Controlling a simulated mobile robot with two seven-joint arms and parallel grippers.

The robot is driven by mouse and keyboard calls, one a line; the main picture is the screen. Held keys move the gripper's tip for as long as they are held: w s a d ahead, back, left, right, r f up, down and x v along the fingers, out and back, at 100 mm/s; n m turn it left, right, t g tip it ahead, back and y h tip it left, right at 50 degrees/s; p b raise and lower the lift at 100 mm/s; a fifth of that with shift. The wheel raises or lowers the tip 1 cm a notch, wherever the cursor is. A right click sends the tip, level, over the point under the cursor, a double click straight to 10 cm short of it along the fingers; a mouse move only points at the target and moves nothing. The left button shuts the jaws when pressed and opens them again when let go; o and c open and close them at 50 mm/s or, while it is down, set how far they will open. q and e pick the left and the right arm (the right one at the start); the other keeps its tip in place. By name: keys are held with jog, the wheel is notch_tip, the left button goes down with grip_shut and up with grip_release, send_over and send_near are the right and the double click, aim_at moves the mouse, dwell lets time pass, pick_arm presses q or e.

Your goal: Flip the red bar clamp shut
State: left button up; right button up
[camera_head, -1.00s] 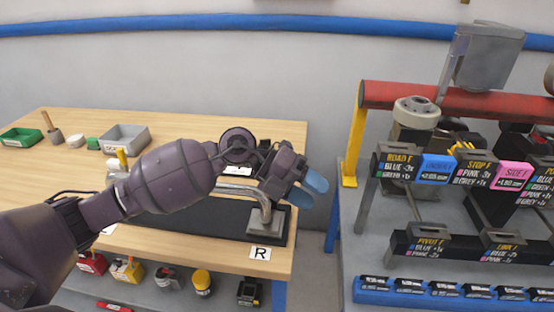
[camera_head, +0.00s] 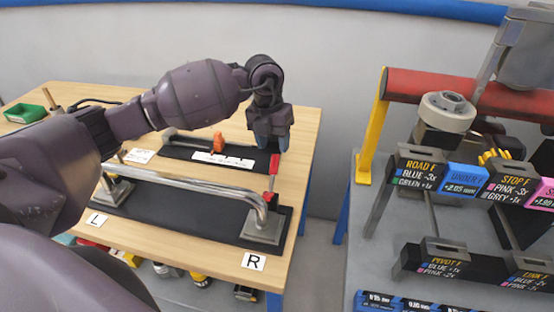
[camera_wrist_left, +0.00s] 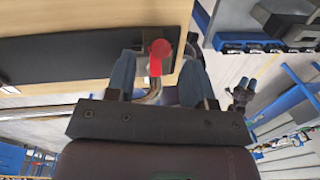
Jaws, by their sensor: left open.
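The red bar clamp lever (camera_head: 273,168) stands upright at the right end of the silver bar (camera_head: 195,183), above the grey block by the R label. My left gripper (camera_head: 272,143) is open, pointing down just above and behind the lever's top in the head view. In the left wrist view, the red lever (camera_wrist_left: 157,56) shows between the two spread blue fingers of the left gripper (camera_wrist_left: 158,72), with no clear contact. My right gripper (camera_wrist_left: 241,92) appears small at the right of the wrist view, too small to judge. The bar's left end is partly hidden by my arm.
The bar sits on a black mat (camera_head: 160,205) on the wooden table (camera_head: 55,115). A second dark mat behind holds an orange-ended tool (camera_head: 217,141). A grey workbench with a red beam (camera_head: 450,95) and a yellow post (camera_head: 372,130) stands to the right, across a gap.

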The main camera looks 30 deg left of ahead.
aim_at(276, 161)
pick_arm(q)
jog(key=shift+d+f, duration=0.2)
jog(key=shift+f, duration=1.35)
jog(key=shift+d+f, duration=0.2)
jog(key=shift+f, duration=1.35)
jog(key=shift+c, duration=0.4)
grip_shut()
